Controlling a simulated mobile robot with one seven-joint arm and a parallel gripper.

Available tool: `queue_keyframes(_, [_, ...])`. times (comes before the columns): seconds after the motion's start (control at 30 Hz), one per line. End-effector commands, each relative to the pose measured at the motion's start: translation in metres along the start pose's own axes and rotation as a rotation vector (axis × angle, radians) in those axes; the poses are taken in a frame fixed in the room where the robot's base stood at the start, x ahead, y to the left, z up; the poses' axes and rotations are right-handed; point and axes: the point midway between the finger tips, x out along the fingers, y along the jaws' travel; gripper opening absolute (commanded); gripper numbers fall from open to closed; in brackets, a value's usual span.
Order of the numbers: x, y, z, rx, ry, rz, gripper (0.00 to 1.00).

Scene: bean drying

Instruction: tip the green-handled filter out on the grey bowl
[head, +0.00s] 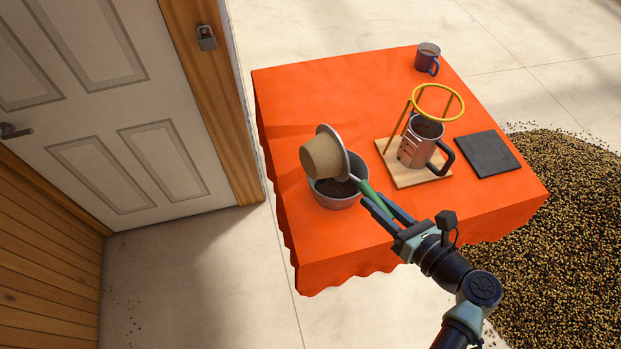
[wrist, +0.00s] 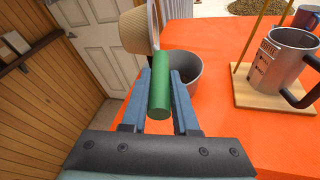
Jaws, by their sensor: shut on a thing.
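My gripper (head: 377,203) is shut on the green handle (head: 367,192) of the filter. The filter (head: 322,160) is a tan cone with a grey rim, turned on its side above the grey bowl (head: 334,202). Dark grounds show inside the bowl, which stands on the orange table. In the wrist view the green handle (wrist: 160,98) lies between my fingers. The filter (wrist: 134,32) shows at the top there, with the grey bowl (wrist: 185,68) partly hidden behind the handle. I cannot see into the filter's mouth.
A wooden stand (head: 404,176) with a yellow ring (head: 415,88) holds a metal mug (head: 413,147) right of the bowl. A dark slab (head: 487,154) and a blue mug (head: 428,55) are also on the orange cloth (head: 300,100). Beans (head: 560,190) are heaped on the floor at right.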

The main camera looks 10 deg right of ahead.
Motion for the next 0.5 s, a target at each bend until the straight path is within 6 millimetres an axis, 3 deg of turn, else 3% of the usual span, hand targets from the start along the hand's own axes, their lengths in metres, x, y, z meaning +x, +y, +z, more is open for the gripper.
queue_keyframes(0.5, [0.0002,-0.0073,0.0006,0.093,-0.003,0.025,0.0])
